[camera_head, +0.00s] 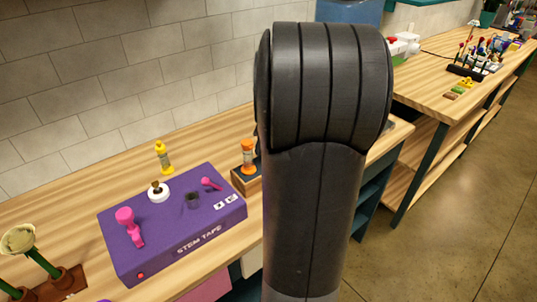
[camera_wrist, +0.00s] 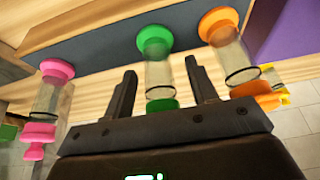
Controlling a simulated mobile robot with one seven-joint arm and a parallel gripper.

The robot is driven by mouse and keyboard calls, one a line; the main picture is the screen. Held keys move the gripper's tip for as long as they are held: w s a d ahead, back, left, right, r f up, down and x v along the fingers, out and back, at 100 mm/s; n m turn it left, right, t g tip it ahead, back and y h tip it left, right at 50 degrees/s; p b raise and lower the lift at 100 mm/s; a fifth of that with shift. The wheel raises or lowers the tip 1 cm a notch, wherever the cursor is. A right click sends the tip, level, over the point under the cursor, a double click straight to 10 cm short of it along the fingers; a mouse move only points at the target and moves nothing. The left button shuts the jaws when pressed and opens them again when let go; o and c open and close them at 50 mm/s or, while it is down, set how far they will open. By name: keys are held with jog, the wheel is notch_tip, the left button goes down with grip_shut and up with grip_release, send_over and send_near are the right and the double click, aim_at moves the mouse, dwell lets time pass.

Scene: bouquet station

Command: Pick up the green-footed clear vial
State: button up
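The green-footed clear vial (camera_wrist: 158,74) shows in the wrist view, with a bright green round end at the top and a darker green end below. My gripper (camera_wrist: 160,68) is open, with one dark finger on each side of this vial in the picture. Gaps show between the vial and both fingers; whether it sits fully between them in depth I cannot tell. In the head view my arm hides the gripper and the green vial.
A pink-ended vial (camera_wrist: 47,95) stands left and an orange-ended vial (camera_wrist: 232,56) right in the wrist view. The orange one, in a wooden rack (camera_head: 244,182), also shows in the head view (camera_head: 248,157). A purple box (camera_head: 175,225) and yellow bottle (camera_head: 164,157) stand nearby.

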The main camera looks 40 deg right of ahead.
grip_shut()
dwell(0.3)
dwell(0.3)
